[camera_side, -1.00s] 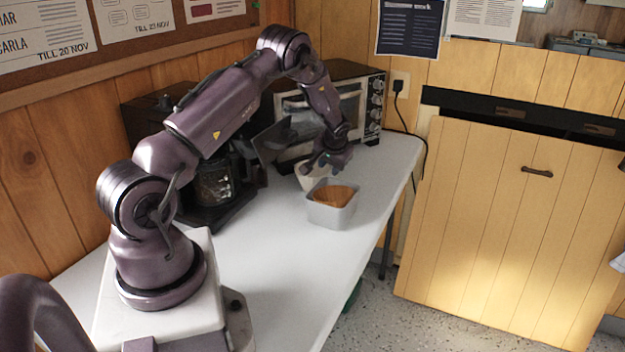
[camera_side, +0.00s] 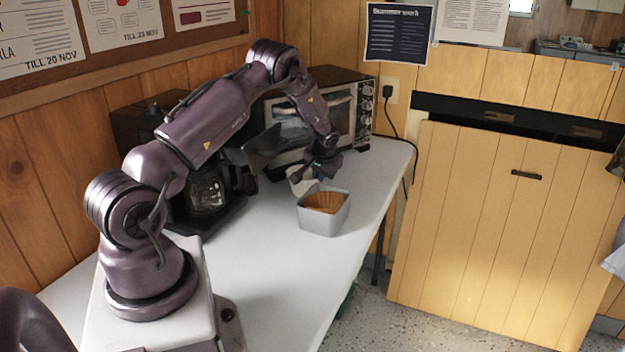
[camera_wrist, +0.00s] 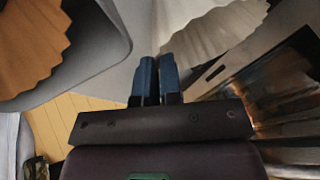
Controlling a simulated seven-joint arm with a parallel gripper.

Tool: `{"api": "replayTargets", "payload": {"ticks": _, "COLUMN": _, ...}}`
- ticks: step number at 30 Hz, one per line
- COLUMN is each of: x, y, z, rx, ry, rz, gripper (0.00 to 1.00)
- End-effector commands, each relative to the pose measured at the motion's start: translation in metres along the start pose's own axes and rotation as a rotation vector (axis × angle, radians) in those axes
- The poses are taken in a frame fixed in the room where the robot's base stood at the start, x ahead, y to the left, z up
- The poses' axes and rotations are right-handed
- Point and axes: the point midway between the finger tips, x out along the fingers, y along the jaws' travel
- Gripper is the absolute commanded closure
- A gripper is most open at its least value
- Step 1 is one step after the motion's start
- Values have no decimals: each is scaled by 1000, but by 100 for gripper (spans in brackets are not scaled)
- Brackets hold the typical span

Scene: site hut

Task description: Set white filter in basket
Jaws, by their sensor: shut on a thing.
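The white filter (camera_side: 300,182) is a pale fluted paper cup just left of and behind the grey box. In the wrist view the white filter (camera_wrist: 212,30) fills the top, right beyond my fingertips. My gripper (camera_side: 318,177) points down and is shut on its edge; the blue fingers (camera_wrist: 157,80) are close together in the wrist view. The grip point itself is small and partly hidden. A dark wedge-shaped part (camera_side: 262,149), which may be the basket, juts from the coffee maker, left of my gripper. Its inside cannot be seen.
The grey box (camera_side: 322,222) of brown filters (camera_side: 325,201) stands close in front of my gripper. The coffee maker with its glass pot (camera_side: 208,190) is to the left. A toaster oven (camera_side: 345,115) stands behind. The white table (camera_side: 285,280) is clear in front.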

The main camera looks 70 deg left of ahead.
Motion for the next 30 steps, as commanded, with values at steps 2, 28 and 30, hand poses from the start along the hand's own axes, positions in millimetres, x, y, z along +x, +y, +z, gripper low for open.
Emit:
{"api": "replayTargets", "payload": {"ticks": 2, "x": -8, "y": -3, "z": -4, "rx": -2, "ry": 4, "rz": 0, "gripper": 100}}
{"api": "replayTargets", "payload": {"ticks": 28, "x": -239, "y": -48, "z": -73, "rx": -2, "ry": 43, "rz": 16, "gripper": 100}}
{"api": "replayTargets", "payload": {"ticks": 30, "x": -270, "y": -55, "z": -63, "rx": -32, "ry": 36, "rz": 5, "gripper": 100}}
